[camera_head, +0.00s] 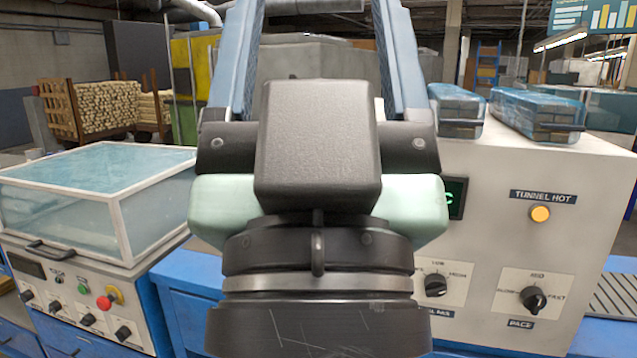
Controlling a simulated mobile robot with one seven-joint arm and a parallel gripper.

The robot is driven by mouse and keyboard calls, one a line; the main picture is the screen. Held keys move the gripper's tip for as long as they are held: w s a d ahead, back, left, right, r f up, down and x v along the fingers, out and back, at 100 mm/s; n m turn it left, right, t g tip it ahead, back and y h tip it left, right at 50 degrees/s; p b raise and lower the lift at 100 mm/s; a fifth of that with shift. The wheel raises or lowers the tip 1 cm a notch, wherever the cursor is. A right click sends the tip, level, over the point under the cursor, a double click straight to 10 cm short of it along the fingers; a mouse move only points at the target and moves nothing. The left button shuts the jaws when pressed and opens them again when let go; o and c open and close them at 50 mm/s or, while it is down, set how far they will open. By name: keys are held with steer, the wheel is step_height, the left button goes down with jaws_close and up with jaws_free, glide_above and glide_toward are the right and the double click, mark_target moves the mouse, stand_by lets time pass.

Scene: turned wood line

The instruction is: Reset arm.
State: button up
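My gripper (315,50) fills the middle of the view, seen from behind, with its fingers pointing up and away. A black block sits over its pale green body, above a dark round wrist with a light ring. Its two long blue fingers stand wide apart on dark knuckles, with background showing between them. The fingertips are at or beyond the top edge. I see nothing held in the visible part of the gripper.
A cream control machine (590,200) stands behind at right, with knobs, a lit amber lamp (540,214) and two blue-topped packs (537,112) on top. A clear-lidded machine (95,200) stands at left. A rack of turned wood pieces (95,108) is farther back.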

step_height(320, 180, up, 16)
steer(key=p, duration=1.3)
steer(key=shift+f, duration=0.2)
